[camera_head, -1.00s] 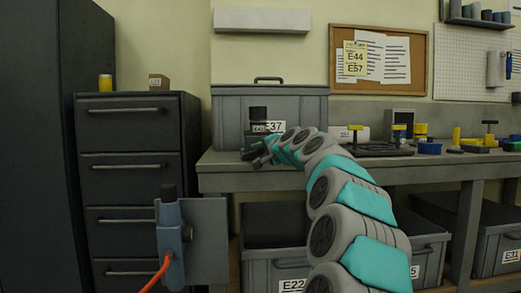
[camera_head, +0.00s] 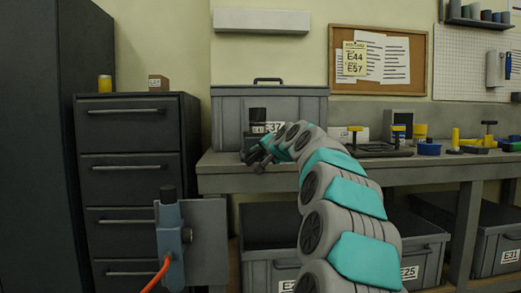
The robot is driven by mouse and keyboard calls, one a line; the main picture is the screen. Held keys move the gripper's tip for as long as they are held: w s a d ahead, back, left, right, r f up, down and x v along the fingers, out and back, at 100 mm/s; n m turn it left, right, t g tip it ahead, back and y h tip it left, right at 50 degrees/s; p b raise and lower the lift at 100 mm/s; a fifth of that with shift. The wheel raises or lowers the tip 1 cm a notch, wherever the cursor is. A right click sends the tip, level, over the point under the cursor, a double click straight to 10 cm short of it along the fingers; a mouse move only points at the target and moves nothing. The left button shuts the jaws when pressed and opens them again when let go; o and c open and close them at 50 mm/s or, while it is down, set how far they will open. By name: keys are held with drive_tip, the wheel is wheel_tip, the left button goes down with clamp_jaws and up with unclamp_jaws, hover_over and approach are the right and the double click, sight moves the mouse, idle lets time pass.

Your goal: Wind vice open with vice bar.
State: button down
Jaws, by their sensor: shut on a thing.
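My gripper (camera_head: 253,157) is at the left end of the workbench, small and dark at the tip of my grey and teal arm. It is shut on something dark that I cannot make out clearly. A dark upright thing with a black top and a small label (camera_head: 257,122) shows just above the gripper, in front of the grey crate. I cannot tell whether the two touch. I cannot identify the vice or the vice bar with certainty.
The grey workbench (camera_head: 440,172) carries a lidded grey crate (camera_head: 300,104) behind my gripper and several yellow, blue and black items at the right. A drawer cabinet (camera_head: 128,135) stands to the left. Labelled bins sit below. A blue-grey device with an orange cable (camera_head: 170,240) shows low in front.

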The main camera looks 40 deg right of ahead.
drive_tip(key=n+g+h, duration=0.1)
drive_tip(key=n, duration=0.1)
drive_tip(key=shift+d+n, duration=0.15)
drive_tip(key=shift+n, duration=0.25)
drive_tip(key=shift+s+d+n+g+h, duration=0.15)
drive_tip(key=shift+n+g+h, duration=0.55)
drive_tip(key=shift+n, duration=0.5)
drive_tip(key=n+g+h, duration=0.1)
drive_tip(key=n, duration=0.1)
drive_tip(key=n+h, duration=0.1)
drive_tip(key=n, duration=0.1)
drive_tip(key=shift+s+d+f+g+h+b, duration=0.2)
drive_tip(key=shift+g+h+b, duration=0.1)
drive_tip(key=shift+g+b, duration=0.1)
drive_tip(key=n+h, duration=0.1)
drive_tip(key=n, duration=0.2)
drive_tip(key=r+n+h, duration=0.1)
drive_tip(key=n+h, duration=0.1)
drive_tip(key=n, duration=0.1)
drive_tip(key=n+h+b, duration=0.1)
drive_tip(key=n+h, duration=0.1)
drive_tip(key=n, duration=0.1)
drive_tip(key=shift+s+d+r+g, duration=0.25)
drive_tip(key=shift+d+g, duration=0.05)
drive_tip(key=shift+r, duration=0.15)
